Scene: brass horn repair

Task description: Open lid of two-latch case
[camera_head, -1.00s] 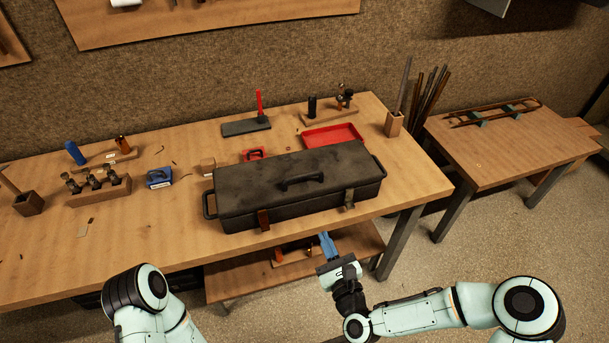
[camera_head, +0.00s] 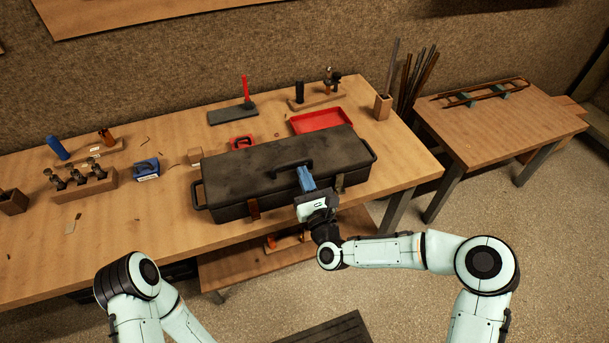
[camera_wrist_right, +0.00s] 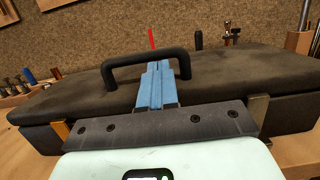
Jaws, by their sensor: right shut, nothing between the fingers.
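The dark case (camera_head: 245,178) lies on the workbench with its lid down. It has a handle (camera_head: 291,166) on top. A brown latch (camera_head: 253,208) hangs at the front left and a duller metal latch (camera_head: 339,182) is at the front right. My right gripper (camera_head: 304,172) is shut and empty, in front of the case at the lid's front edge, between the latches. In the right wrist view, its blue fingers (camera_wrist_right: 157,85) point at the handle (camera_wrist_right: 120,66); I cannot tell whether they touch it. My left arm shows at the lower left, its gripper out of view.
A red tray (camera_head: 321,121) stands behind the case. A blue box (camera_head: 146,169) and a block with several valves (camera_head: 84,185) are to the left. A second table (camera_head: 500,130) stands at the right. The bench's front left is mostly clear.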

